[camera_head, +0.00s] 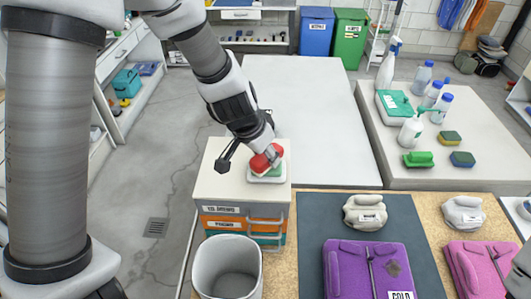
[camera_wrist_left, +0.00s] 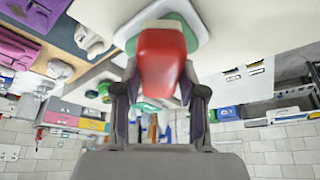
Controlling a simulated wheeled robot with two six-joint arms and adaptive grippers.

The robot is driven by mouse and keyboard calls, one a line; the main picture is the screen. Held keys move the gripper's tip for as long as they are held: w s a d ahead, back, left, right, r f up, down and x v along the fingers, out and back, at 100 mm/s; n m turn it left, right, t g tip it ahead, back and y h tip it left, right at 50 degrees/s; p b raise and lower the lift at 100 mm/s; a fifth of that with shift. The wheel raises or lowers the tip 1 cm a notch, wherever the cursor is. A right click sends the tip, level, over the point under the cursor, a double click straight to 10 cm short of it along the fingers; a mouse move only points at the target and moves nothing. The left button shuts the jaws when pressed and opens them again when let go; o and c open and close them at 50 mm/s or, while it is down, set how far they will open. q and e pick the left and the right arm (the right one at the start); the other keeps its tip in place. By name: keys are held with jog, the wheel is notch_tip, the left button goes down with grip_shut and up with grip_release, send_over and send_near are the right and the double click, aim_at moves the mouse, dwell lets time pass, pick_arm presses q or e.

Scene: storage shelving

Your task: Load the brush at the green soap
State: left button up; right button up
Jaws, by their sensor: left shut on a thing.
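My left gripper (camera_head: 267,154) is shut on a red brush (camera_head: 259,162), which also shows large in the left wrist view (camera_wrist_left: 160,62). The brush is over the green soap (camera_head: 274,171), which sits in a white dish (camera_head: 267,180) on top of a small cabinet (camera_head: 225,185). In the left wrist view, the white dish (camera_wrist_left: 203,25) lies beyond the brush. The brush's far end seems to meet the soap, but the contact is hidden.
A grey bin (camera_head: 228,270) stands in front of the cabinet. Purple folded fabric (camera_head: 350,267) lies to its right on a dark mat. A right-hand table (camera_head: 395,178) holds bottles, sponges and a green brush (camera_head: 419,158). The long pale table (camera_head: 310,120) behind is clear.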

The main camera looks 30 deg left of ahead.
pick_arm(q)
notch_tip(320, 180, up, 7)
jog(key=p, duration=0.7)
dwell(0.4)
jog(key=shift+f, duration=0.1)
